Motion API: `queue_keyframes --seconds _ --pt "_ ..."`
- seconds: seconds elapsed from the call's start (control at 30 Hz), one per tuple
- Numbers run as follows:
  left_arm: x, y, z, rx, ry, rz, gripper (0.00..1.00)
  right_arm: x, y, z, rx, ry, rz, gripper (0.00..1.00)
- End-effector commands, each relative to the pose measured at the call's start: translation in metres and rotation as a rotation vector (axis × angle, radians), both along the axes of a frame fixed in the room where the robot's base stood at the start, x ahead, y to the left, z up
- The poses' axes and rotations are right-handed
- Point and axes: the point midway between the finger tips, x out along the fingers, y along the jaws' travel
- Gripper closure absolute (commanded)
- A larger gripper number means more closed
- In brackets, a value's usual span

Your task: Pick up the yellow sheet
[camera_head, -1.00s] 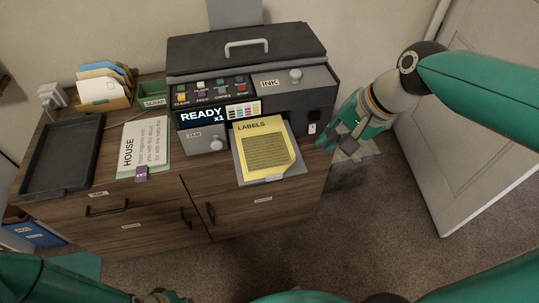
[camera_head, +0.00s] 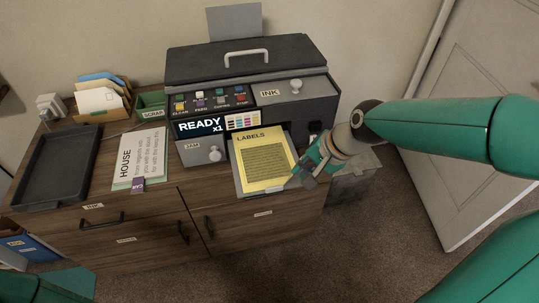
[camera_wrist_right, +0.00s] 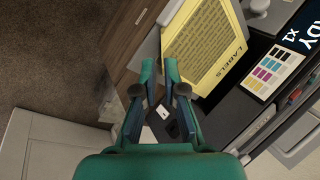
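The yellow sheet (camera_head: 264,160), headed "LABELS", lies flat on the grey output tray (camera_head: 247,191) at the front of the printer. My right gripper (camera_head: 299,181) is at the tray's right front corner, beside the sheet's near right corner, which it partly hides. In the right wrist view the sheet (camera_wrist_right: 205,45) is beyond the fingertips (camera_wrist_right: 160,66). The fingers stand apart with a narrow gap and nothing between them. I cannot tell whether a finger touches the sheet's edge. My left gripper is not in view; only a green part of that arm shows at the lower left.
The printer (camera_head: 245,60) stands on a wooden cabinet (camera_head: 150,215). Left of it are a HOUSE page (camera_head: 140,160) with a purple tag, a black tray (camera_head: 58,170), a SCRAP box (camera_head: 150,103) and an envelope holder (camera_head: 103,98). A grey door (camera_head: 470,120) is at the right.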

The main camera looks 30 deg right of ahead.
Motion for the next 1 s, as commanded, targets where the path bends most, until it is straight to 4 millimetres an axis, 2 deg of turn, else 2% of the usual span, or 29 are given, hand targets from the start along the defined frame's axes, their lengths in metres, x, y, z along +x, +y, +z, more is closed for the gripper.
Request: queue_keyframes --seconds 0.1,0.3,0.57,0.6,0.63,1.0 --pt "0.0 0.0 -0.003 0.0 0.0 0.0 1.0 0.007 0.004 -0.018 0.002 0.006 0.002 0.91" --pt "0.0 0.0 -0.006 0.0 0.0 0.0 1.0 0.016 0.009 -0.037 0.001 0.003 0.002 0.91" --pt "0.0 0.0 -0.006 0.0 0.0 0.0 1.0 0.017 0.01 -0.038 0.0 0.001 0.001 0.91" --pt "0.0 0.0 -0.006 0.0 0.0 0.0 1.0 0.017 0.01 -0.038 0.0 0.001 0.001 0.97" --pt "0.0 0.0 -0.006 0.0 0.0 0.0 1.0 0.017 0.01 -0.038 0.0 0.001 0.001 1.0" --pt "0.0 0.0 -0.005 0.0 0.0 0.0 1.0 0.017 0.01 -0.037 0.001 0.002 0.002 1.0"
